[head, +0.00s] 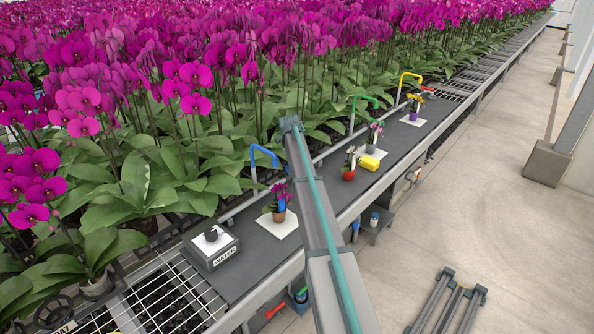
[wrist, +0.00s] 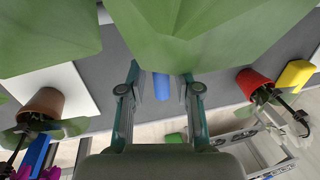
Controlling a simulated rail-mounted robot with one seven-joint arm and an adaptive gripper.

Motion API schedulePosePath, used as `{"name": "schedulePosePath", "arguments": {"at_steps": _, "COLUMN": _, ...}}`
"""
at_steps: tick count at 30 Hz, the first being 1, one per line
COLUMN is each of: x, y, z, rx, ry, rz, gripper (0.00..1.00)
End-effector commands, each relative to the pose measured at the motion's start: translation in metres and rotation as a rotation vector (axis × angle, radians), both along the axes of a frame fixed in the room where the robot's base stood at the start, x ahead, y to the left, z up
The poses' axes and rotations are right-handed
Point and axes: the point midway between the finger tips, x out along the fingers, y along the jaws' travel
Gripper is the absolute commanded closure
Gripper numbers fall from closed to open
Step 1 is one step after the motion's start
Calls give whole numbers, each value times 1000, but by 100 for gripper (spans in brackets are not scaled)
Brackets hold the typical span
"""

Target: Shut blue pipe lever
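The blue pipe (head: 264,152) arches up from the back edge of the bench in the head view. Its right side is close beside my arm, and no lever on it can be made out there. In the wrist view, my gripper (wrist: 161,75) is open, with its two fingers wide apart. A short blue cylinder (wrist: 161,86) shows between the fingers, clear of both, its far end covered by a big green leaf. I cannot tell whether it is the pipe's lever or how far below the fingers it lies. My gripper's fingers cannot be made out in the head view.
A brown pot (head: 278,215) with a purple orchid and a red pot (head: 349,175) stand on the bench. A yellow block (head: 370,163) lies near the red pot. Leaves (wrist: 210,35) crowd the top of the wrist view. A WATER box (head: 210,246) stands at left.

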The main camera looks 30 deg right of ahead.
Motion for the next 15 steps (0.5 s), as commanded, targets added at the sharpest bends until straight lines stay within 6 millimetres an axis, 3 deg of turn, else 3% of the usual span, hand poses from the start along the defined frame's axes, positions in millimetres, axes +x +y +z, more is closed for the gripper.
{"name": "schedulePosePath", "arguments": {"at_steps": 10, "x": 0, "y": 0, "z": 0, "rx": -1, "ry": 0, "rz": 3, "gripper": 55}}
{"name": "schedulePosePath", "arguments": {"at_steps": 15, "x": -1, "y": 2, "z": 11, "rx": -1, "ry": -1, "rz": 3, "gripper": 55}}
